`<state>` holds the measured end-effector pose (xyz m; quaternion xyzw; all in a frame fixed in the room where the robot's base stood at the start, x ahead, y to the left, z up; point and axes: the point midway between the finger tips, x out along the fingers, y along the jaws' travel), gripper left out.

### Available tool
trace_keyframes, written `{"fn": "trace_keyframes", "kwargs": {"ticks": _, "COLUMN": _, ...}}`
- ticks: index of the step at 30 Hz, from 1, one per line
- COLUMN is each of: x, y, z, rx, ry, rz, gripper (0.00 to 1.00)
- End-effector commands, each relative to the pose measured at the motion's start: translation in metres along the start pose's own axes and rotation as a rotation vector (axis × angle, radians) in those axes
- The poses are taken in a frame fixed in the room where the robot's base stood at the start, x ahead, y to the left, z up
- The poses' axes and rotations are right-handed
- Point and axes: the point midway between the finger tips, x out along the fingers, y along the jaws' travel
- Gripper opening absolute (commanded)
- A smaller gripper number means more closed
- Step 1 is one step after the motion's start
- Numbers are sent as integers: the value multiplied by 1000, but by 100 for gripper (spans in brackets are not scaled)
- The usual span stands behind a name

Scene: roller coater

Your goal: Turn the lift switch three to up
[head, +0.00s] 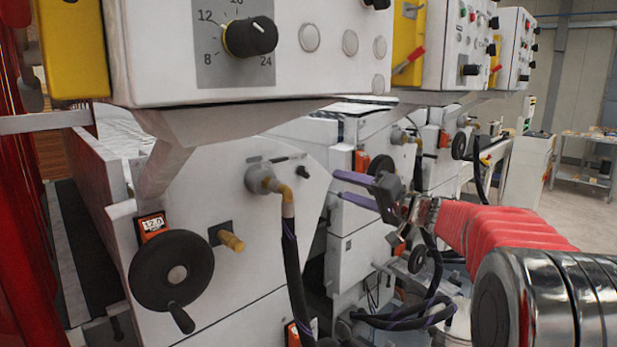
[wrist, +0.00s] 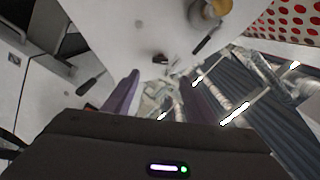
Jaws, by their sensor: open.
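My gripper (head: 337,185) is open and empty, its two purple fingers pointing left toward the near machine's white side panel. A small black switch (head: 302,172) sits on that panel, right of a grey pipe fitting; it appears left of my fingertips, apart from them. In the wrist view a small dark switch (wrist: 160,59) stands out from a white panel, ahead of my gripper (wrist: 162,80). I see no readable label, so I cannot tell whether this is lift switch three or which way it points.
A black handwheel (head: 172,272) and a pipe fitting with a hanging hose (head: 290,260) stick out from the near panel. A control box with a black dial (head: 250,37) overhangs above. More white machines stand in a row behind, with panels carrying red-handled switches (head: 408,61).

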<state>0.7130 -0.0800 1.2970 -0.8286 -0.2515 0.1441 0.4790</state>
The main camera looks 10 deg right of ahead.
Motion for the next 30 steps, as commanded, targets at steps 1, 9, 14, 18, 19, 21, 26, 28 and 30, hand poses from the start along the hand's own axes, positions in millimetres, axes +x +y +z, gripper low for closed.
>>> {"fn": "trace_keyframes", "kwargs": {"ticks": 1, "x": 0, "y": 0, "z": 0, "rx": 0, "ry": 0, "rz": 0, "gripper": 52}}
{"fn": "trace_keyframes", "kwargs": {"ticks": 9, "x": 2, "y": -1, "z": 1, "rx": 0, "ry": -2, "rz": 0, "gripper": 52}}
{"fn": "trace_keyframes", "kwargs": {"ticks": 14, "x": 12, "y": -1, "z": 1, "rx": -1, "ry": -3, "rz": 0, "gripper": 52}}
{"fn": "trace_keyframes", "kwargs": {"ticks": 18, "x": 30, "y": -1, "z": 2, "rx": 0, "ry": -5, "rz": 0, "gripper": 52}}
{"fn": "trace_keyframes", "kwargs": {"ticks": 19, "x": 34, "y": -1, "z": 2, "rx": 0, "ry": -5, "rz": 0, "gripper": 52}}
{"fn": "trace_keyframes", "kwargs": {"ticks": 21, "x": 46, "y": 0, "z": 2, "rx": 0, "ry": -6, "rz": 0, "gripper": 52}}
{"fn": "trace_keyframes", "kwargs": {"ticks": 26, "x": 70, "y": 0, "z": 3, "rx": 1, "ry": -6, "rz": 0, "gripper": 52}}
{"fn": "trace_keyframes", "kwargs": {"ticks": 28, "x": 81, "y": -1, "z": 2, "rx": 0, "ry": -5, "rz": 0, "gripper": 52}}
{"fn": "trace_keyframes", "kwargs": {"ticks": 30, "x": 92, "y": 0, "z": 3, "rx": 0, "ry": -6, "rz": -1, "gripper": 52}}
